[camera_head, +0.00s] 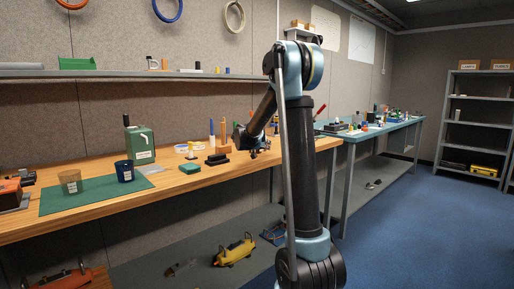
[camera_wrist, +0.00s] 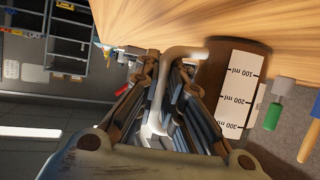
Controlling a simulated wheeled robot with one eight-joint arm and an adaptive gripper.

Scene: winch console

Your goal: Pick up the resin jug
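The resin jug (camera_wrist: 235,85) shows in the wrist view as a brown vessel with a white millilitre scale and a pale curved handle (camera_wrist: 183,52). It stands against the wooden bench top. My gripper (camera_wrist: 167,72) is open, with its fingers on either side of the handle. I cannot tell whether either finger touches it. In the camera_head view my gripper (camera_head: 254,151) is low over the right part of the wooden bench (camera_head: 190,185). I cannot make out the jug there; my arm may hide it.
A green-handled tool (camera_wrist: 273,115) and a wooden-handled one are close beside the jug. A green can (camera_head: 140,145) and cups stand farther left.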

